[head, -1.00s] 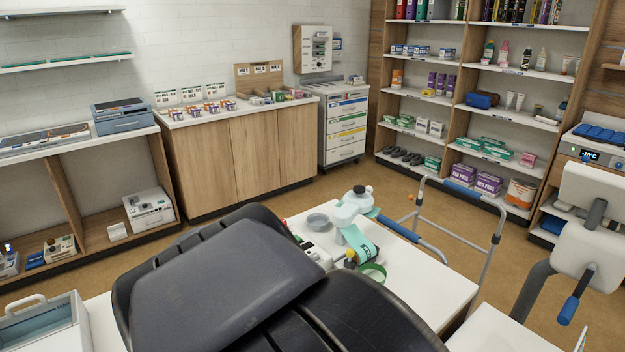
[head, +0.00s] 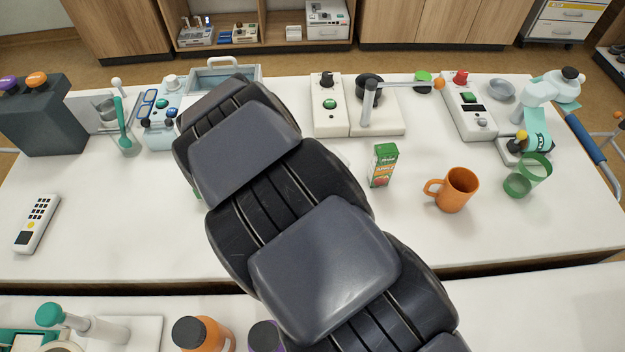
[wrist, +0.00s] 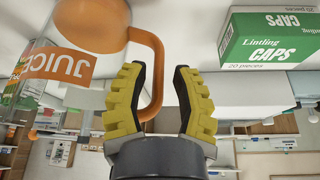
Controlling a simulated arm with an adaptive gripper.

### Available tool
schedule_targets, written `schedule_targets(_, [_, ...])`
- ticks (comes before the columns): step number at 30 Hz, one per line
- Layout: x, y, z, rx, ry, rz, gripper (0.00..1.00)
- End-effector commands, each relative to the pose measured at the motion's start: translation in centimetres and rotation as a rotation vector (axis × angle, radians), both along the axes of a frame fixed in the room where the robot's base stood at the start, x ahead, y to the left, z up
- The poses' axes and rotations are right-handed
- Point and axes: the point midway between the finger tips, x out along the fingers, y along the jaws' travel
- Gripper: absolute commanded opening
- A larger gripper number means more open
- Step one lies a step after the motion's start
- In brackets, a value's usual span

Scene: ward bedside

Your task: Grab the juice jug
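The juice jug (wrist: 78,65) shows in the wrist view at upper left. It is clear with an orange label reading "JUIC", an orange top or band and an orange loop handle (wrist: 157,72). My gripper (wrist: 160,75) has yellow-backed fingers with dark pads, spread apart. The handle's loop appears between the fingers, nearer the left one. I cannot tell whether they touch. In the head view my arm hides the gripper, and I cannot make out the jug.
A green-and-white caps box (wrist: 268,40) is to the right in the wrist view. In the head view, a juice carton (head: 383,166), orange mug (head: 455,190) and green cup (head: 528,176) stand on the white table (head: 110,215). An orange bottle (head: 203,335) is at the near edge.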

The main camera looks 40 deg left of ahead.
Motion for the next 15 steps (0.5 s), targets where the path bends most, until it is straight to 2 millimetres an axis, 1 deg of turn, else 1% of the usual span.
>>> schedule_targets(1, [0.4, 0.1, -0.9, -0.003, 0.002, -0.001, 0.27])
schedule_targets(6, [1.1, 0.6, -2.6, -0.002, 0.001, 0.0, 0.27])
schedule_targets(13, [1.1, 0.6, -2.7, -0.001, 0.001, 0.0, 0.27])
schedule_targets(14, [1.1, 0.6, -2.7, -0.001, 0.001, 0.0, 0.2])
schedule_targets(15, [1.1, 0.6, -2.7, 0.0, 0.0, 0.0, 0.03])
